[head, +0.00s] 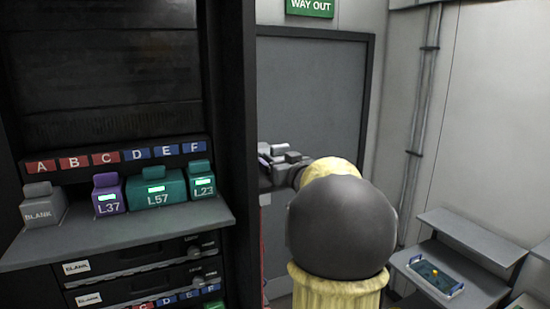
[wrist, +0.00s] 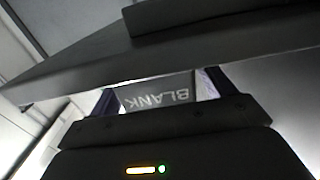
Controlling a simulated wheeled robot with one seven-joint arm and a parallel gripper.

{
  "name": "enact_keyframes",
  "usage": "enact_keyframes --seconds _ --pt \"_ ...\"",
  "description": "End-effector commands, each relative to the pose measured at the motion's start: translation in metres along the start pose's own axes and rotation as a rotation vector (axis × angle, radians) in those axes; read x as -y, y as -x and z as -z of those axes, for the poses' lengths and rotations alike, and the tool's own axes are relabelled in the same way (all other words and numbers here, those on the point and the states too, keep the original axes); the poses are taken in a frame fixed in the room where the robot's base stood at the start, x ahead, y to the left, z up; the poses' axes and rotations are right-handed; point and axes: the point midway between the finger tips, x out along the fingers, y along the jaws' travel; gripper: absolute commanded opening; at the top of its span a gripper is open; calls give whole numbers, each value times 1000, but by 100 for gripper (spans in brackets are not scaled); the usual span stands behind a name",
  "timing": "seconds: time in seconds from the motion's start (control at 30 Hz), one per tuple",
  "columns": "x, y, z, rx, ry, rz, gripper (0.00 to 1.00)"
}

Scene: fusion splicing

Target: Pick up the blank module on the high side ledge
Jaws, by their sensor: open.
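In the wrist view a grey blank module (wrist: 158,95) shows its BLANK lettering upside down. It sits between the two fingers of my gripper (wrist: 161,88), which is open, with one finger at each side. A dark grey slab (wrist: 230,45), which looks like a ledge, crosses the picture right beside the module. Whether the fingers touch the module I cannot tell. In the head view my arm hides most of this spot; only a cluster of small grey parts (head: 280,152) shows past it, too small to sort out.
On the rack shelf (head: 130,236) at the left stand another grey BLANK module (head: 43,208), a purple L37 (head: 108,196) and teal L57 (head: 156,189) and L23 (head: 202,183) modules. Lower right, a bench (head: 470,285) holds a small blue tray (head: 455,293). A grey door (head: 320,100) is behind.

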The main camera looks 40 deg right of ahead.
Motion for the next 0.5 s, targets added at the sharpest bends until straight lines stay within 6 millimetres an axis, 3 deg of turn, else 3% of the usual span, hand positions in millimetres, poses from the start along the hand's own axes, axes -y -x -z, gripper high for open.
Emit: enact_keyframes --seconds 0.47,0.5 --pt "0 0 -1 0 0 0 82" --pt "0 0 -1 0 1 0 74"
